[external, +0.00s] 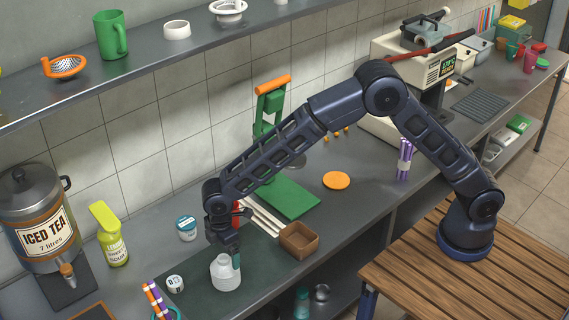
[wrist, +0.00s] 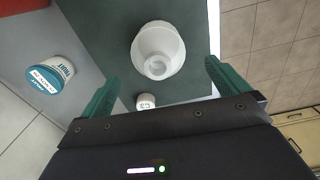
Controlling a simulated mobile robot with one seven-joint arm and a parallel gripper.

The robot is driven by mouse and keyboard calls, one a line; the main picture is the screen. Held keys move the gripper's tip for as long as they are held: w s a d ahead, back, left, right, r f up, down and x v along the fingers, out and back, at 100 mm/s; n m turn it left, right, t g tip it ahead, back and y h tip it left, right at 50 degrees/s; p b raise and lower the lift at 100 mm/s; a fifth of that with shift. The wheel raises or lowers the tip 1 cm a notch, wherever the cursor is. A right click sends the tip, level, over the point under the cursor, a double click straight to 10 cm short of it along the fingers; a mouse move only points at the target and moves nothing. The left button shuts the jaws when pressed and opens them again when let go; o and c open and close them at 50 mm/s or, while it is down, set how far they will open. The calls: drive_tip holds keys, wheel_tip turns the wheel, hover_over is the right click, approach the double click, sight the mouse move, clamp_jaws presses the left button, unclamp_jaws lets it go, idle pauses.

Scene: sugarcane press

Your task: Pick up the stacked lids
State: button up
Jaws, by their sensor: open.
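The stacked lids appear as a white, domed, stepped shape (external: 226,273) standing on the dark mat at the front of the counter. In the wrist view the white stack (wrist: 158,48) shows its narrow round top with a hole. My gripper (external: 229,256) is right over the stack, pointing down. Its green fingers (wrist: 161,74) are open, spread to either side in the wrist view, with nothing held. One finger overlaps the stack in the external view, and I cannot tell if it touches. The number of lids cannot be made out.
A small white-topped jar (external: 175,284) stands close left of the stack. A blue-and-white tub (external: 187,228) is behind it, and a brown box (external: 299,240) to the right. Striped straws (external: 157,300) stand at the front left. The dark mat (external: 262,250) is bare between stack and box.

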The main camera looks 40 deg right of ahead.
sight(225, 268)
drive_tip(key=f, duration=0.9)
drive_tip(key=shift+w+a, duration=0.15)
drive_tip(key=shift+w, duration=0.05)
drive_tip(key=c, duration=0.9)
